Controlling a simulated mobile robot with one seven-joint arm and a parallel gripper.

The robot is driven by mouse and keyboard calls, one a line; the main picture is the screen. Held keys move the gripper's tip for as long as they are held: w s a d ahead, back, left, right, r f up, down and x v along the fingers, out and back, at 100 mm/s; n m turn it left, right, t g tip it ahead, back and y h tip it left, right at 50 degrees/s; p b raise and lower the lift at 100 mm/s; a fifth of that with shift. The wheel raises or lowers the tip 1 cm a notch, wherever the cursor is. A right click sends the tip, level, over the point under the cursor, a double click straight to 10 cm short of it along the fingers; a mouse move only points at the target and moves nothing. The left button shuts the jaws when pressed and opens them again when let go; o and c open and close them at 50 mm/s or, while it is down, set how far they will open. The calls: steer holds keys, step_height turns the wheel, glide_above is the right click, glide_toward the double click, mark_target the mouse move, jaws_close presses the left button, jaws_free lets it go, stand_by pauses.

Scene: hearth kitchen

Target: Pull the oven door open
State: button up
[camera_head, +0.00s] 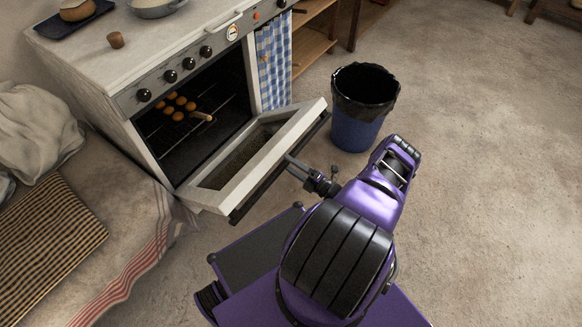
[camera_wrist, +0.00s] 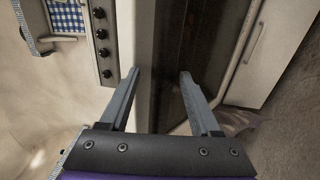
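The white oven door (camera_head: 240,185) hangs open from the oven front, swung down to nearly level. A dark bar, apparently its handle (camera_head: 262,190), runs along its outer edge. The door also shows in the wrist view (camera_wrist: 146,60). The dark oven cavity (camera_head: 200,110) shows several round golden items on a rack.
A blue checked curtain (camera_head: 273,60) hangs beside the oven. Cloth with red stripes (camera_head: 150,240) lies at left. Open floor (camera_head: 480,150) lies to the right.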

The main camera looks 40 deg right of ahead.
steer(key=r, duration=0.3)
steer(key=r+p, duration=0.1)
steer(key=r, duration=0.2)
steer(key=shift+d+r, duration=0.2)
steer(key=shift+r, duration=0.1)
steer(key=shift+f+b, duration=0.1)
steer(key=shift+b, duration=0.2)
